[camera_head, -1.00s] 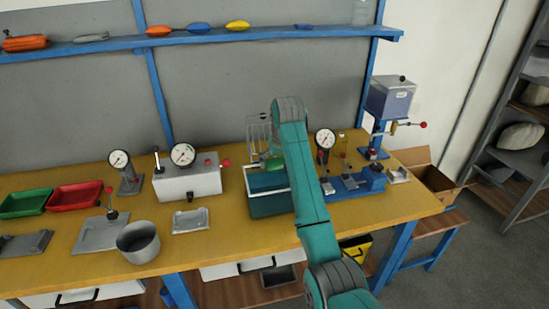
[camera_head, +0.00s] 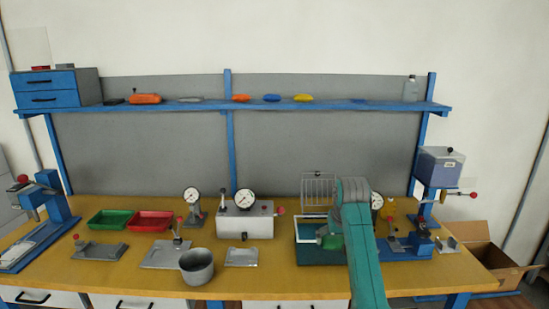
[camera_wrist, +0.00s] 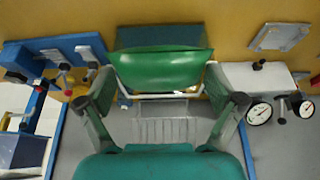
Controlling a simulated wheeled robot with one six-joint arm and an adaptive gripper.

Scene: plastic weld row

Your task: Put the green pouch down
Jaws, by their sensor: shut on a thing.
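The green pouch (camera_wrist: 163,70) is between the two fingers of my gripper (camera_wrist: 163,88) in the wrist view. The fingers press in at its left and right ends. In the head view the pouch (camera_head: 331,242) shows as a small green shape, partly hidden by my teal arm. It overlaps the dark teal bin (camera_head: 312,256) on the bench; whether it touches the bin is unclear. The bin (camera_wrist: 158,36) also shows beyond the pouch in the wrist view. A wire rack (camera_head: 318,188) stands behind the bin.
A white gauge box (camera_head: 245,222) is left of the bin, with a grey tray (camera_head: 242,257) and metal pot (camera_head: 196,267) nearer the front. A blue-based fixture (camera_head: 405,248) is close on the right. A shelf (camera_head: 200,107) runs above. Bare yellow bench (camera_head: 270,280) lies in front.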

